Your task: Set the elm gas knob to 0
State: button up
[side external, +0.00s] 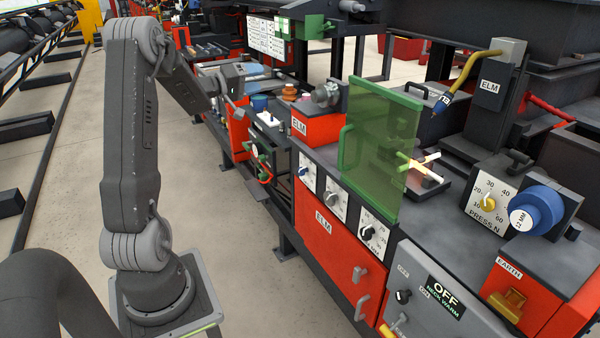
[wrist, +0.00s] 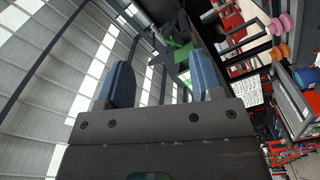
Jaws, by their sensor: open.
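The red ELM cabinet in the side external view carries a row of white dial plates with knobs on its sloped front: an upper-left knob (side external: 303,170), a middle knob (side external: 332,197) and a dark lower-right knob (side external: 368,232). Their print is too small to tell which is the gas knob or its exact setting. My gripper shows in the wrist view (wrist: 163,82), with two blue-padded fingers wide apart and nothing held between them. It points towards the roof and the hall, and none of the dials can be made out there. In the side view my arm stands left of the cabinet, apart from the knobs.
A green translucent screen (side external: 375,150) with a handle stands just above and behind the dials. Glowing bars (side external: 425,166) lie behind it. Open floor (side external: 225,230) lies between my arm and the bench.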

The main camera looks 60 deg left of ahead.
send_near(299, 171)
jog(key=s, duration=0.3)
jog(key=w, duration=1.3)
jog(key=shift+w+a, duration=0.1)
jog(key=shift+w, duration=0.15)
jog(key=shift+c, duration=0.2)
jog(key=c, duration=0.9)
